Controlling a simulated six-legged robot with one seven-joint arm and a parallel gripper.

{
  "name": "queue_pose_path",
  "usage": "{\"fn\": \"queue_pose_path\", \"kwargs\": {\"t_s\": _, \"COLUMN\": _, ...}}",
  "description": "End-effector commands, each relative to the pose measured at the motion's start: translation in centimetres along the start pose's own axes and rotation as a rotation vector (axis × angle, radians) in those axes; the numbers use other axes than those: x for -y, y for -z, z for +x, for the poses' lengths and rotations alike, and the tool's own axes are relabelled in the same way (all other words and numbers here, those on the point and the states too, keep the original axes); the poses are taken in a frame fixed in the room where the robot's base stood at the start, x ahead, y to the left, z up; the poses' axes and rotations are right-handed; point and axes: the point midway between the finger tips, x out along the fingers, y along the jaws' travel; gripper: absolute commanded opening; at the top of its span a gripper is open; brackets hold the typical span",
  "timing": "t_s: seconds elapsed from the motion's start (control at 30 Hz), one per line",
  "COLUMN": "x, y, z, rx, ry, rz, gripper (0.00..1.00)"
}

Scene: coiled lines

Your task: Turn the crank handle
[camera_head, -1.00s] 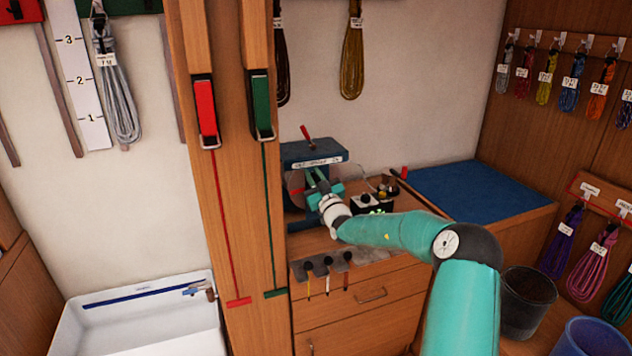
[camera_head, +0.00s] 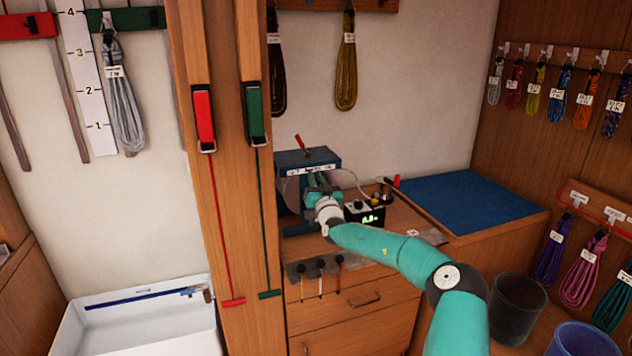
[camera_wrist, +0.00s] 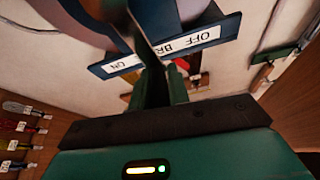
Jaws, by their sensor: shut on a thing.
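A blue machine (camera_head: 307,158) with a red lever on top and a white label strip stands on the wooden counter. The wrist view also shows its label strip (camera_wrist: 163,50), upside down, with the words OFF and ON. My gripper (camera_head: 318,188) is at the machine's front, below the label. In the wrist view my gripper's fingers (camera_wrist: 161,88) are close together around a dark, narrow part. I take this for the crank handle, but the fingers hide most of it and its angle cannot be told.
A small black box with a lit green display (camera_head: 370,217) stands right of the machine. A blue mat (camera_head: 472,205) lies on the right counter. A wooden post (camera_head: 232,130) with red and green levers stands close on the left. Dark bins stand at lower right.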

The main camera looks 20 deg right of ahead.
Motion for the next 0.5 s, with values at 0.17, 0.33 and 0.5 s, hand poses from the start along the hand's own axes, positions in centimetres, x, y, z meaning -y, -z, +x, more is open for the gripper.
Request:
{"fn": "queue_pose_path", "kwargs": {"t_s": 0.17, "x": -0.4, "y": 0.07, "z": 0.25, "rx": -0.003, "ry": -0.018, "rz": 0.039, "gripper": 0.0}}
{"fn": "queue_pose_path", "kwargs": {"t_s": 0.33, "x": -0.51, "y": 0.13, "z": 0.34, "rx": -0.004, "ry": -0.025, "rz": 0.055, "gripper": 0.0}}
{"fn": "queue_pose_path", "kwargs": {"t_s": 0.5, "x": -0.53, "y": 0.22, "z": 0.35, "rx": -0.005, "ry": -0.026, "rz": 0.058, "gripper": 0.0}}
